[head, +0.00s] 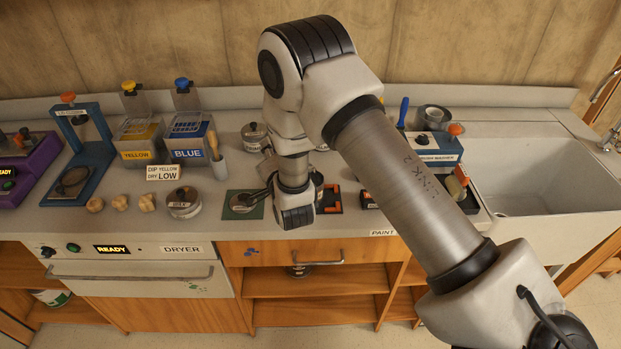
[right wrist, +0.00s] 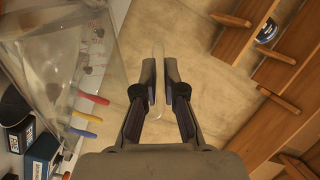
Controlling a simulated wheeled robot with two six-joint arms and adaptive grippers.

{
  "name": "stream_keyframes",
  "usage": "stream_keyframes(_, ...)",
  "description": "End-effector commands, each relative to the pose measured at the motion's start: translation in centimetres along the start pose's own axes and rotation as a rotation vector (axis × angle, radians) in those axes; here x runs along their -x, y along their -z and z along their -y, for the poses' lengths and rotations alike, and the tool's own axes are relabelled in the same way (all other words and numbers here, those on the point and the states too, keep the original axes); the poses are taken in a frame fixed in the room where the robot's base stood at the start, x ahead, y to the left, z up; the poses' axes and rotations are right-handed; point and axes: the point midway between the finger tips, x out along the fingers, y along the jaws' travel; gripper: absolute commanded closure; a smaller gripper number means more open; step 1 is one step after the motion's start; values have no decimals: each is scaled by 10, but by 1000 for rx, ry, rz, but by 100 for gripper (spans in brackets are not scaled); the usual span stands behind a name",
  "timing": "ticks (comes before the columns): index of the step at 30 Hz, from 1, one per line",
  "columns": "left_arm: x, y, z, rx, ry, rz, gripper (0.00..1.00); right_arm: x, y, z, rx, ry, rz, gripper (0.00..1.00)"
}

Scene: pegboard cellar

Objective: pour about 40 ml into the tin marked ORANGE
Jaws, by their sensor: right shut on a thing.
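My right gripper (head: 258,195) is low over the counter beside the green mat. The right wrist view shows its fingers (right wrist: 158,90) shut on a thin, clear upright strip, seemingly the handle of a see-through vessel (right wrist: 100,55) at left; I cannot tell how full it is. In the head view my arm and wrist hide most of that area. I cannot read the word ORANGE on any tin. My left gripper is not in view.
Yellow (head: 137,140) and blue (head: 187,137) dispensers stand behind. A black and orange device (head: 330,198) lies right of the mat. The sink (head: 535,175) is far right.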

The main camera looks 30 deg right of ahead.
Motion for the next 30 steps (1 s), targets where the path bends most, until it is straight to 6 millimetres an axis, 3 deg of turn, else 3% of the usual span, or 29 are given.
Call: stream_keyframes(30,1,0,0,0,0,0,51,1,-15,10,-14,3,-1,100)
